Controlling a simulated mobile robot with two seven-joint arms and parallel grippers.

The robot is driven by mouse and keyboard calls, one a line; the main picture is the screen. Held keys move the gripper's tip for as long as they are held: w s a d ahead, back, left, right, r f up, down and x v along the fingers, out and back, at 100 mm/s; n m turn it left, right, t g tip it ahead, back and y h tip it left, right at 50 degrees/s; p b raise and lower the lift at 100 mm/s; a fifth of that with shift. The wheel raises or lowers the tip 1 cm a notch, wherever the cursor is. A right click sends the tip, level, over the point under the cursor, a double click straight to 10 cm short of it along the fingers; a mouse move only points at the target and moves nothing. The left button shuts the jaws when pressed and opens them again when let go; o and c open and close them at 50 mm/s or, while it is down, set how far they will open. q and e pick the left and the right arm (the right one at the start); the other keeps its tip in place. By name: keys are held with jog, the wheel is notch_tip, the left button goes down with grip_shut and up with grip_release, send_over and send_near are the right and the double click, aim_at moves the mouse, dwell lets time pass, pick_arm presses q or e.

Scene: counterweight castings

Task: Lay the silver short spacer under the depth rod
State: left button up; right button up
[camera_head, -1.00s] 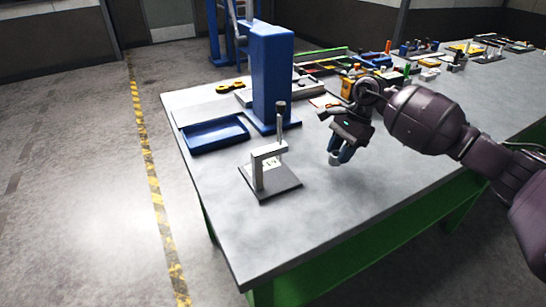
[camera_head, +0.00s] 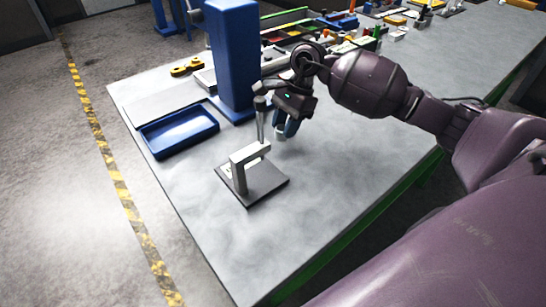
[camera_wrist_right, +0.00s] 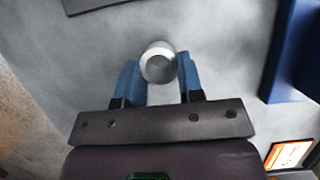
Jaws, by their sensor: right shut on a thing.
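The silver short spacer (camera_wrist_right: 158,62) is a small round piece between the blue fingertips of my right gripper (camera_wrist_right: 158,78) in the right wrist view. In the head view, the right gripper (camera_head: 284,130) is shut on the spacer (camera_head: 281,135) and holds it above the table, behind and right of the depth gauge. The gauge has a dark base plate (camera_head: 265,185), a silver bridge (camera_head: 239,177) and an upright depth rod (camera_head: 261,124) with a dark knob. The rod's lower end is hidden behind the bridge. My left gripper is out of view.
A blue column (camera_head: 233,60) stands close behind the gripper, and also shows in the wrist view (camera_wrist_right: 289,50). A blue tray (camera_head: 180,133) lies left of it. Several tools and parts crowd the far table. The grey table (camera_head: 330,185) is clear right of the gauge.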

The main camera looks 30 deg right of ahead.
aim_at(267, 174)
jog(key=s+a, duration=0.1)
jog(key=a, duration=0.1)
jog(key=s+a+p, duration=0.1)
jog(key=s, duration=0.1)
jog(key=shift+s+a+r, duration=0.1)
jog(key=shift+s+a, duration=0.05)
jog(key=shift+a, duration=0.25)
jog(key=shift+s+a, duration=0.55)
jog(key=shift+a, duration=0.05)
jog(key=s+a, duration=0.1)
jog(key=s+a+f+p, duration=0.1)
jog(key=a, duration=0.1)
jog(key=shift+s, duration=0.4)
jog(key=shift+f, duration=0.45)
jog(key=shift+f, duration=0.15)
jog(key=o, duration=1)
